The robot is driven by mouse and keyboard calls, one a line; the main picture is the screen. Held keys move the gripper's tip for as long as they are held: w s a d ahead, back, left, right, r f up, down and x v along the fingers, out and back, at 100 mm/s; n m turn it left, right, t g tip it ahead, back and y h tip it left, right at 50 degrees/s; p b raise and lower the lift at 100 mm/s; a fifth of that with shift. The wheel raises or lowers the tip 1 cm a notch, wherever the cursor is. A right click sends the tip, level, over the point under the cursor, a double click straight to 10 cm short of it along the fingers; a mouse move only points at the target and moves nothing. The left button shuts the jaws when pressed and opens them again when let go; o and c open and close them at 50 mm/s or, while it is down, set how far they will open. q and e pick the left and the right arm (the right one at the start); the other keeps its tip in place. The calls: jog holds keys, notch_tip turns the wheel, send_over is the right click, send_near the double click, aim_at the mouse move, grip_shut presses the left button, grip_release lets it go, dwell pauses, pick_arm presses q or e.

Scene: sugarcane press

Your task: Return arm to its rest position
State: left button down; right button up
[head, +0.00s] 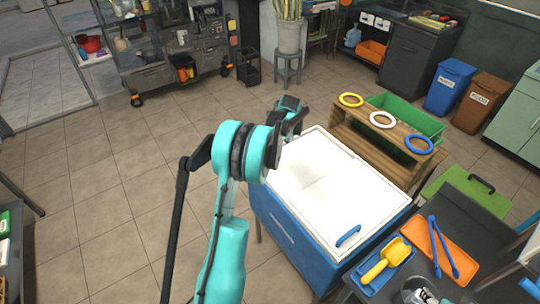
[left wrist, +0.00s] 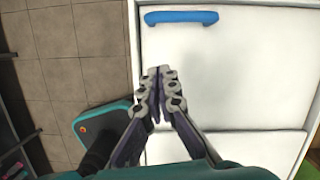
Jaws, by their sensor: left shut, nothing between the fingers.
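My left arm rises from the bottom middle of the head view. Its dark left gripper (head: 291,112) is beside the far left corner of the white top (head: 325,185) of a blue chest (head: 285,235). In the left wrist view, the left gripper (left wrist: 160,80) has its fingertips together with nothing between them. They show over the left edge of the white top (left wrist: 225,75); I cannot tell the exact gap. The chest's blue handle (head: 348,236) is at the near right of the top, and it also shows in the left wrist view (left wrist: 180,17). My right gripper is not in view.
A wooden rack (head: 375,150) with yellow, white and blue rings stands behind the chest. A dark counter at right holds an orange tray (head: 440,250), blue tongs and a yellow scoop (head: 385,262). Blue (head: 450,88) and brown bins stand farther back. Tiled floor at left is clear.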

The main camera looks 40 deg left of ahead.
pick_arm(q)
jog(key=v, duration=0.2)
jog(key=shift+s+d+r, duration=0.1)
jog(key=shift+r, duration=0.3)
jog(key=s+d+r+n+t, duration=0.2)
jog(key=s+d+r+n, duration=0.3)
jog(key=d, duration=0.3)
jog(key=s+d+r+n+t, duration=0.1)
jog(key=s+d+r+n, duration=0.3)
jog(key=s+d+r, duration=0.25)
jog(key=s+d+f+n+t+h, duration=0.1)
jog(key=s+d+n+t, duration=0.1)
jog(key=s+d+n, duration=0.3)
jog(key=s+d+f+n+t+h+b, duration=0.1)
jog(key=s+d+n, duration=0.4)
jog(key=s, duration=0.5)
jog(key=d, duration=0.2)
jog(key=shift+s+d+f+n+t+h, duration=0.3)
jog(key=shift+d+f+t+h, duration=0.05)
jog(key=shift+t+h, duration=0.05)
